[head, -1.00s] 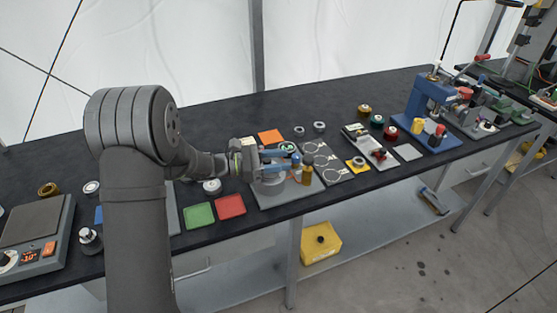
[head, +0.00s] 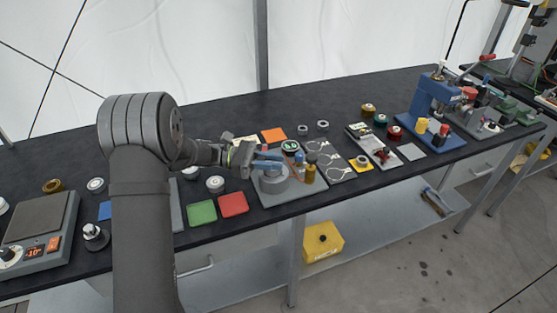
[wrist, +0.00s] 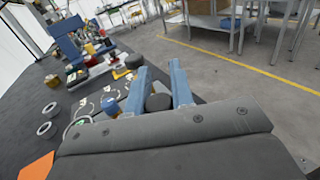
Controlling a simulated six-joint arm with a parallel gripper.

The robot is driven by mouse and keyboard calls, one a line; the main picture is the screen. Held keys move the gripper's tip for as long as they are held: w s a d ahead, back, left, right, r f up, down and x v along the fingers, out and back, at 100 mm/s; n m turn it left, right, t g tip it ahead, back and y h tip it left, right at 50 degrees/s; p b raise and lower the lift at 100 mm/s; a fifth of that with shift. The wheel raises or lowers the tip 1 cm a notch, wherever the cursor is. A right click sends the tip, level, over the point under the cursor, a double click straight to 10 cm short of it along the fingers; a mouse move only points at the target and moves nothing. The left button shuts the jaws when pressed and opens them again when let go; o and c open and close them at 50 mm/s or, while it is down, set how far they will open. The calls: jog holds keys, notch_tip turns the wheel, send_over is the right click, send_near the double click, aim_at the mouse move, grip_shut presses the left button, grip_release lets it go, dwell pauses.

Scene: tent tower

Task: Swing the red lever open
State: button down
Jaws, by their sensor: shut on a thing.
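My gripper (head: 274,160) is over a grey round block (head: 273,181) on a grey plate, left of the table's middle. In the wrist view its two blue fingers (wrist: 158,92) close around a dark grey knob (wrist: 158,103). The lower part of the knob is hidden by the gripper body. I see no red lever at the fingers. A small red part (head: 383,153) sits on a grey plate further right. I cannot tell which is the red lever; both are apart from my gripper.
A brass cylinder (head: 309,173) stands close right of the gripper. Red (head: 233,204) and green (head: 202,212) squares lie front left, an orange one (head: 273,135) behind. The table's back strip is clear.

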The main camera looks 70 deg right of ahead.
jog(key=shift+w+a+r+m+g+y, duration=0.15)
jog(key=shift+w+m+y, duration=0.25)
jog(key=shift+y, duration=0.25)
jog(key=shift+w+a+f+m+g+y, duration=0.15)
jog(key=shift+w+m+y, duration=0.1)
jog(key=shift+m+y, duration=0.4)
jog(key=shift+w+a+r+m+y, duration=0.15)
jog(key=shift+w+m+y, duration=0.2)
jog(key=shift+y, duration=0.35)
jog(key=c, duration=1.5)
grip_release()
jog(key=shift+o, duration=1.1)
jog(key=shift+r, duration=0.1)
notch_tip(320, 180, up, 4)
jog(key=shift+r, duration=0.15)
jog(key=s+a+r, duration=0.3)
jog(key=s+r, duration=0.3)
jog(key=s, duration=0.5)
jog(key=shift+s+a+r, duration=0.15)
jog(key=shift+a+r, duration=0.05)
jog(key=shift+a, duration=0.1)
